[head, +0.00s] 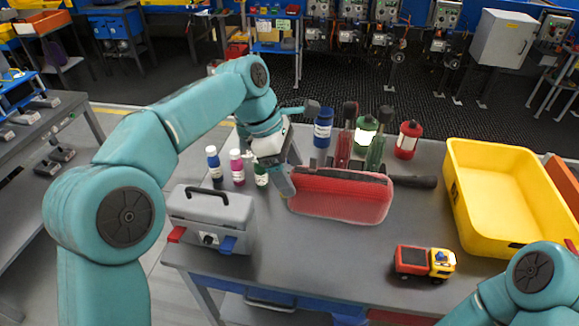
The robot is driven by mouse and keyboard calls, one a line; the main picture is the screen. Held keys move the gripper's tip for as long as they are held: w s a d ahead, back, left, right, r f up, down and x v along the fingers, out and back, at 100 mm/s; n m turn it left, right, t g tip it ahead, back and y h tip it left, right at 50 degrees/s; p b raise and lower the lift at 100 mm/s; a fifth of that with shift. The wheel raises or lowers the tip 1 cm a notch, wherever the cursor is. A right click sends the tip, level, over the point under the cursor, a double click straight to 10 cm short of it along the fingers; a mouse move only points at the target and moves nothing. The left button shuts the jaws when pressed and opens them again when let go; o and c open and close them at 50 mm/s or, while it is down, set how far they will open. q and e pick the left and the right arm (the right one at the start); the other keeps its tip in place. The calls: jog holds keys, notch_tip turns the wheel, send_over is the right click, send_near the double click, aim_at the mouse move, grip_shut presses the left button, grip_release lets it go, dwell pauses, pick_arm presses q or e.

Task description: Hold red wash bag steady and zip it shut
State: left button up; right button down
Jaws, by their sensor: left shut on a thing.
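The red wash bag (340,200) lies on the grey table, its long side facing me and a dark strip along its top edge. My left gripper (287,178) is at the bag's left end and is shut on it there. The fingertips are partly hidden against the bag. How far the zip is closed is too small to tell. My right arm shows at the bottom right corner, but its gripper is out of view.
A grey toolbox (212,212) stands left of the bag, with small bottles (237,167) behind it. A toy truck (424,263) and yellow bin (510,203) are right. The front middle table is clear.

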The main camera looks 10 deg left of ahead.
pick_arm(q)
notch_tip(320, 180, down, 19)
jog(key=b, duration=1.1)
jog(key=shift+f, duration=0.6)
jog(key=o, duration=1.6)
jog(key=c, duration=1.6)
